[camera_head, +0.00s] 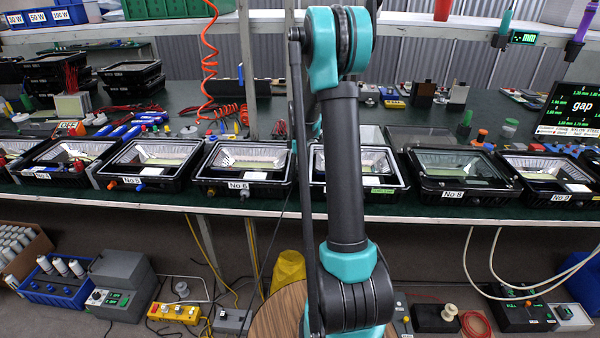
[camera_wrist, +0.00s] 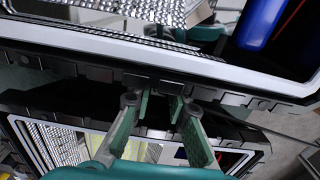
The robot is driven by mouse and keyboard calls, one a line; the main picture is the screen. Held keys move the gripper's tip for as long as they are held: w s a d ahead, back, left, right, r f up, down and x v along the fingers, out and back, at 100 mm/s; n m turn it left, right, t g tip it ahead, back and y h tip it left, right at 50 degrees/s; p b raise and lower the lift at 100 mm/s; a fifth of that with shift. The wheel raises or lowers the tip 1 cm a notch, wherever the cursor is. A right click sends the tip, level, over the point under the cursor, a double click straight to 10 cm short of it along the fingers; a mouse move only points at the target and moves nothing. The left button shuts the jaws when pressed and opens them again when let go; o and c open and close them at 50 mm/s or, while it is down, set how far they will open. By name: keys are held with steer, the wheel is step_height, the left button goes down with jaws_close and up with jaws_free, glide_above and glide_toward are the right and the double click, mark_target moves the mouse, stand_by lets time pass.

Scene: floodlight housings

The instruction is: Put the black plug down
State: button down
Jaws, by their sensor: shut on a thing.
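My gripper (camera_wrist: 160,103) shows in the wrist view, with its two green fingers drawn close together. They are shut on a small dark thing (camera_wrist: 160,108), which fits the black plug, but it blends into the dark background and its outline is hard to make out. The fingertips are close to the black, white-edged rim of a floodlight housing (camera_wrist: 237,75). I cannot tell whether the plug touches the housing. In the head view my arm hides the gripper and the plug.
A row of floodlight housings lies along the green bench, among them No 5 (camera_head: 150,160), No 6 (camera_head: 245,162), No 8 (camera_head: 458,168) and No 9 (camera_head: 550,175). A red coiled hose (camera_head: 209,70) hangs above. A wooden round top (camera_head: 285,308) stands below the bench front.

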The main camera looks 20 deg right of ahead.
steer(key=shift+f, duration=0.1)
steer(key=c, duration=1.5)
jaws_free()
steer(key=shift+o, duration=0.2)
